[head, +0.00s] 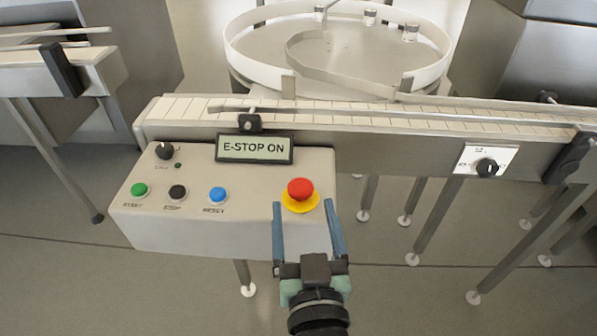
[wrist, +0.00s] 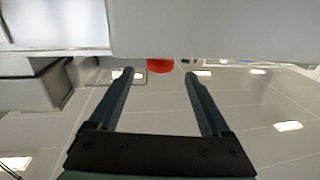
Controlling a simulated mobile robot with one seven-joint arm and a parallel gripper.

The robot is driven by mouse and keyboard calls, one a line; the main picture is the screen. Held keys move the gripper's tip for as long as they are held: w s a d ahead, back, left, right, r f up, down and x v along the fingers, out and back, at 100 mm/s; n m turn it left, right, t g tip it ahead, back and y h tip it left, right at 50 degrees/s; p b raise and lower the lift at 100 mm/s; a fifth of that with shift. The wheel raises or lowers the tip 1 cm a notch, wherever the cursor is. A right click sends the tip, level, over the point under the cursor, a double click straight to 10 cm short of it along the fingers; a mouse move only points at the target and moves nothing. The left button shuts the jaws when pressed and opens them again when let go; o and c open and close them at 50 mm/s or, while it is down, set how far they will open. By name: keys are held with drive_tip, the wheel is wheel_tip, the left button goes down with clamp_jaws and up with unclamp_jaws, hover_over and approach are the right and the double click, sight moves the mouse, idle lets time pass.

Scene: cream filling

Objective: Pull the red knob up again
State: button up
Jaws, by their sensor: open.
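The red knob (head: 300,188) is a mushroom-shaped emergency stop on a yellow base (head: 300,204), at the right end of the grey control box (head: 180,232). The display (head: 254,148) on the box reads "E-STOP ON". My gripper (head: 307,208) is open, its two blue fingers apart, one on each side below the knob in the head view. In the wrist view the red knob (wrist: 160,65) shows beyond and between the open fingertips (wrist: 158,72), partly cut off by a grey surface above it. Nothing is between the fingers that I can see touching them.
Green (head: 139,189), black (head: 178,192) and blue (head: 217,195) buttons and a black dial (head: 164,151) sit left on the box. A conveyor (head: 400,118) runs behind it, with a round turntable (head: 340,50) further back. The floor at front right is partly clear, with conveyor legs.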

sight(298, 174)
drive_tip(key=w, duration=0.5)
drive_tip(key=w+a, duration=0.1)
drive_tip(key=w, duration=0.2)
drive_tip(key=shift+w, duration=0.35)
clamp_jaws()
